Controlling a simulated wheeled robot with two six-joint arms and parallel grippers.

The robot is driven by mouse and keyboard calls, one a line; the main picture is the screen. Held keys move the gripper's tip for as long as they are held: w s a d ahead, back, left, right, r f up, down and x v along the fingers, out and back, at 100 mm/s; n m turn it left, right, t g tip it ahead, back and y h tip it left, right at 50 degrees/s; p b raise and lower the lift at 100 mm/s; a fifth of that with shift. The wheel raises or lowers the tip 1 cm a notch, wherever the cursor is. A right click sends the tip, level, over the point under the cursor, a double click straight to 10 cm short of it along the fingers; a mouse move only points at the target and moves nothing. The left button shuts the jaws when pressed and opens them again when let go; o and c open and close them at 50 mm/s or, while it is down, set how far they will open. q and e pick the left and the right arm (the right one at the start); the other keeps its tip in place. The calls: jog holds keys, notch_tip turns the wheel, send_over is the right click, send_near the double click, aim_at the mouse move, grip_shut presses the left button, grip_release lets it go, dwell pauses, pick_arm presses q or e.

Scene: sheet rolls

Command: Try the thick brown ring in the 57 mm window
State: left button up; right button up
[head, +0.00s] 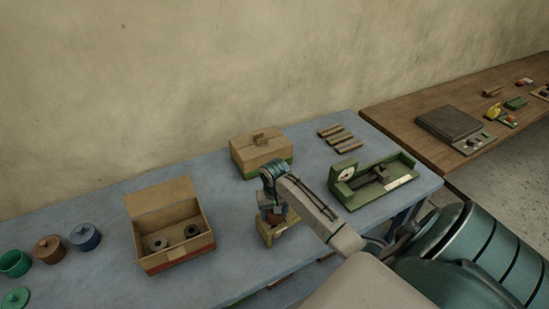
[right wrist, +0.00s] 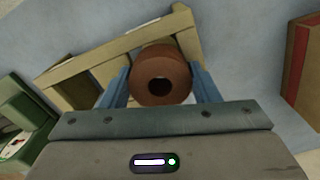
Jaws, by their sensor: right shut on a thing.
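The thick brown ring (right wrist: 142,76) is held between the two blue fingers of my right gripper (right wrist: 161,82), its hole facing the right wrist camera. In the head view my right gripper (head: 272,211) points down over a small wooden window frame (head: 264,232), mostly hidden by the arm. In the right wrist view the frame's pale bars (right wrist: 100,57) run behind the ring, which overlaps a long bar and a crossbar. I cannot tell whether the ring touches the frame or sits within a window, nor read any size marking. My left gripper is out of view.
An open cardboard box (head: 158,266) with two dark rolls stands left. A closed box (head: 249,158) stands behind. A green dial gauge (head: 341,190) and several brown sticks lie right. Blue table (head: 225,215) is clear between the boxes.

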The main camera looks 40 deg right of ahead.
dwell(0.3)
jog(key=o, duration=1.1)
jog(key=shift+o, duration=0.4)
jog(key=o, duration=0.3)
jog(key=shift+r, duration=3.45)
